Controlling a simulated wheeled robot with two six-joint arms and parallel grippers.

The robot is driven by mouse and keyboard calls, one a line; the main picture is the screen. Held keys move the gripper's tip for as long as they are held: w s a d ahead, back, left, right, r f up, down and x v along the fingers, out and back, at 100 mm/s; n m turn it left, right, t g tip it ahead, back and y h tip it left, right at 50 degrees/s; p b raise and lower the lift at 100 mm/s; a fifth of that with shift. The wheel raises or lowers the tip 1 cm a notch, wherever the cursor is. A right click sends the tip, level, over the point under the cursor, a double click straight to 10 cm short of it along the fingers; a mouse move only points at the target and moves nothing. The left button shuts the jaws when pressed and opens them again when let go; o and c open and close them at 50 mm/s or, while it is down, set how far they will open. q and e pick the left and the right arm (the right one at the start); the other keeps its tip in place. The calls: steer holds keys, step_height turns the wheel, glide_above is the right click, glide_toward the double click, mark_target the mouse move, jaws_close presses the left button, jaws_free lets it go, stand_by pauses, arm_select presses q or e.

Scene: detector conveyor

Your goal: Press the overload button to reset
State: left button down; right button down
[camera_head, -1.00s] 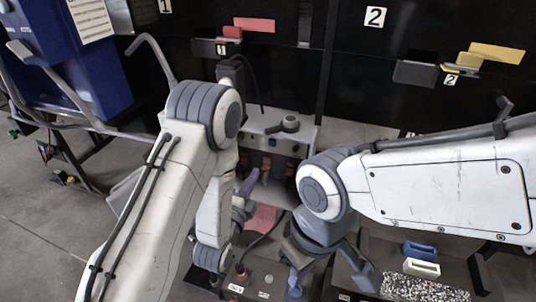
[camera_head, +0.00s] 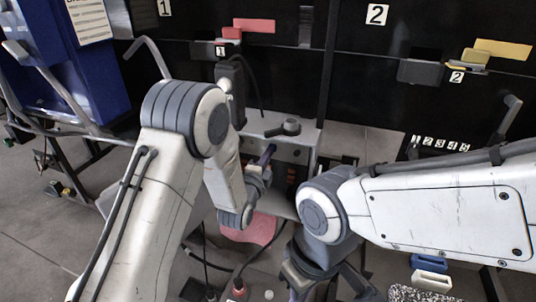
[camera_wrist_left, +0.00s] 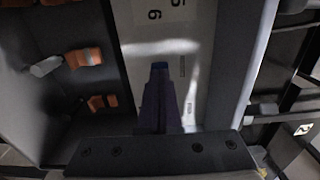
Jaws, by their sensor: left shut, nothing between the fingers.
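My left gripper (camera_head: 268,154) is at the front of the grey machine box (camera_head: 252,122), under its top edge. In the left wrist view its dark purple fingers (camera_wrist_left: 160,100) are shut together, with nothing between them. They point at a pale panel (camera_wrist_left: 205,60) with printed digits. The fingers partly hide that spot in the head view. My right gripper is at the bottom edge of the head view, its fingertips hidden or cut off.
A dark grey knob or handle (camera_head: 283,128) stands on top of the box. Orange-ended parts (camera_wrist_left: 85,57) sit in a dark recess beside the panel. A pink sheet (camera_head: 250,228) lies below. Blue (camera_head: 420,250) and cream (camera_head: 431,264) blocks are at lower right.

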arm_select(q)
steer(key=shift+w, duration=0.1)
steer(key=shift+b+x, duration=0.55)
steer(key=shift+x, duration=0.25)
arm_select(e)
steer(key=shift+s+a+f, duration=0.15)
steer(key=shift+s+f, duration=0.1)
steer(key=shift+f, duration=0.2)
arm_select(q)
steer(key=shift+r, duration=0.15)
